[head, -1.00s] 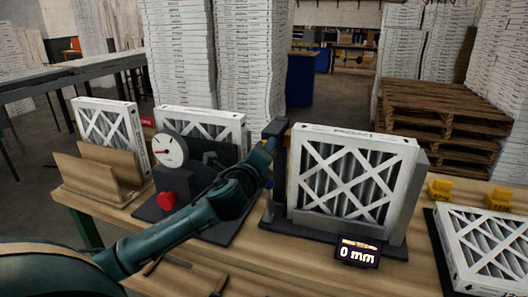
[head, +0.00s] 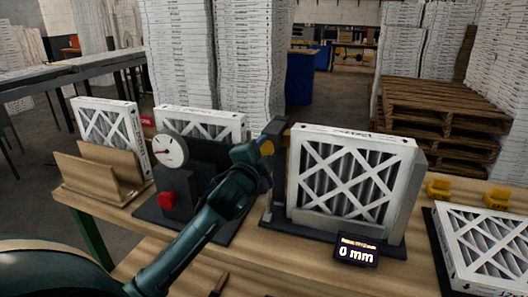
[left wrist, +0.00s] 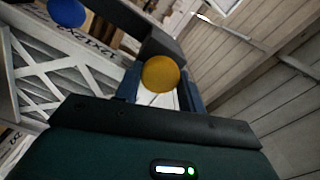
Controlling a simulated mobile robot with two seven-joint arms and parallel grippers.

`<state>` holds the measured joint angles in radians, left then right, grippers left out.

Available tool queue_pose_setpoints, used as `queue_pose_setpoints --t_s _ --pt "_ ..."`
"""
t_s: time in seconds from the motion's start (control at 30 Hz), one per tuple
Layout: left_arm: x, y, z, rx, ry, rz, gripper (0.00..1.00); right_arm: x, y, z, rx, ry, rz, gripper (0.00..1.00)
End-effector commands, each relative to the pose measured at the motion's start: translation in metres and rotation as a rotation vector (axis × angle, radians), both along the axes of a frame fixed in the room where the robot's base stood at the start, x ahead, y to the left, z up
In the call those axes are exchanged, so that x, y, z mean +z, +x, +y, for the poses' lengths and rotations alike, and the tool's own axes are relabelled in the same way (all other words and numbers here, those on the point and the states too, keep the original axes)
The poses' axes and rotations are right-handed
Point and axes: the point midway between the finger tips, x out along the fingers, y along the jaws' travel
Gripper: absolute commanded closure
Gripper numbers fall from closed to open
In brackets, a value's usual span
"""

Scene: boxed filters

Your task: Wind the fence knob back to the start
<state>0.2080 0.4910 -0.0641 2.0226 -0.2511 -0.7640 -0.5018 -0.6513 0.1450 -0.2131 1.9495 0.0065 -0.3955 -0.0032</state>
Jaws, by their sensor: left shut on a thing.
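The yellow fence knob (head: 267,148) is on the dark upright at the left end of the filter fixture. My left gripper (head: 262,151) is at it, with the arm rising from lower left. In the left wrist view the round yellow knob (left wrist: 160,73) sits between the two blue fingers, and the gripper is shut on it. A white boxed filter (head: 348,178) stands upright in the fixture (head: 330,237), just right of the knob. The small display (head: 357,250) in front reads 0 mm. My right gripper is not in view.
A dial gauge (head: 170,151) and red button (head: 167,199) stand left of my arm. Filters stand behind them and in a wooden rack (head: 88,184). Another filter (head: 485,245) lies at right, near yellow blocks (head: 438,188). A blue ball (left wrist: 67,12) shows in the wrist view.

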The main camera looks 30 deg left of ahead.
Motion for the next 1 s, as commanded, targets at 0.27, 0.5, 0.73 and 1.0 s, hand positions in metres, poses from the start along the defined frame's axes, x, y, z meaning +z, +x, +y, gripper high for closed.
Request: queue_pose_setpoints --t_s 0.27,0.5,0.73,1.0 --pt "0.0010 -0.0001 0.0006 0.002 -0.260 -0.064 0.83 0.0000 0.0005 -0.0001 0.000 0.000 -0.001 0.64" --pt "0.0012 -0.0002 0.0007 0.000 -0.483 -0.117 0.83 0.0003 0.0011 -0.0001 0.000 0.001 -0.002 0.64" --pt "0.0016 -0.0003 0.0014 0.002 -0.695 -0.169 0.83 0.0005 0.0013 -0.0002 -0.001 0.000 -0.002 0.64" --pt "0.0022 -0.0003 0.0018 0.000 -0.944 -0.230 0.83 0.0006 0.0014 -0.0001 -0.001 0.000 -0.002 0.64"
